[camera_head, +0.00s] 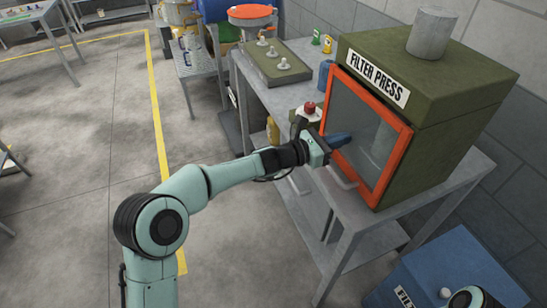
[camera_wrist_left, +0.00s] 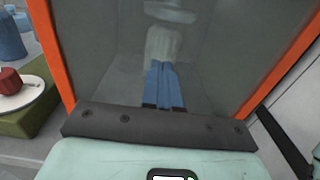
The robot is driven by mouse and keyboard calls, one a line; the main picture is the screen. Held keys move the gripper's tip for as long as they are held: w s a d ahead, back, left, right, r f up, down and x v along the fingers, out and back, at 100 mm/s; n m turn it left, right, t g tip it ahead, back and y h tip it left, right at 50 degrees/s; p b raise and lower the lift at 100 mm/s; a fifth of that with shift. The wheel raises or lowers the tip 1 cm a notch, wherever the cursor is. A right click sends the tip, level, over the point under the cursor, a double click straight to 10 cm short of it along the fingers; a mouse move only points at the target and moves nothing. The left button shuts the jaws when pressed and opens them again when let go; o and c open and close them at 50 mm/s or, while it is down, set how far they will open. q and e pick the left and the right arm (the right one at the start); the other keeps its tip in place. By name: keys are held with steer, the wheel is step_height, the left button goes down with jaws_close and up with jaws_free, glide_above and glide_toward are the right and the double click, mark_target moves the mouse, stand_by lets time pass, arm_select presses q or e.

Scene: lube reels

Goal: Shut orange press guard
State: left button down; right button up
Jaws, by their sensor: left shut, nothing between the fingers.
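The orange press guard (camera_head: 392,166) is an orange frame around a see-through grey panel on the front of the green filter press (camera_head: 450,85). It lies close against the press front; I cannot tell if it is fully flush. A pale bar handle (camera_head: 342,177) shows low on its left side. My left gripper (camera_head: 347,138) has its blue fingers shut and empty, in front of the panel's left part. In the left wrist view the shut fingers (camera_wrist_left: 166,84) point at the panel between the orange frame sides (camera_wrist_left: 52,50). Contact cannot be told. My right gripper is not visible.
The grey table (camera_head: 272,98) carries a green tray (camera_head: 270,68) and small bottles. A blue bin (camera_head: 450,275) stands at lower right.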

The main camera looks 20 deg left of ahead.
arm_select(q)
steer(key=shift+d+r, duration=0.15)
steer(key=shift+r, duration=0.05)
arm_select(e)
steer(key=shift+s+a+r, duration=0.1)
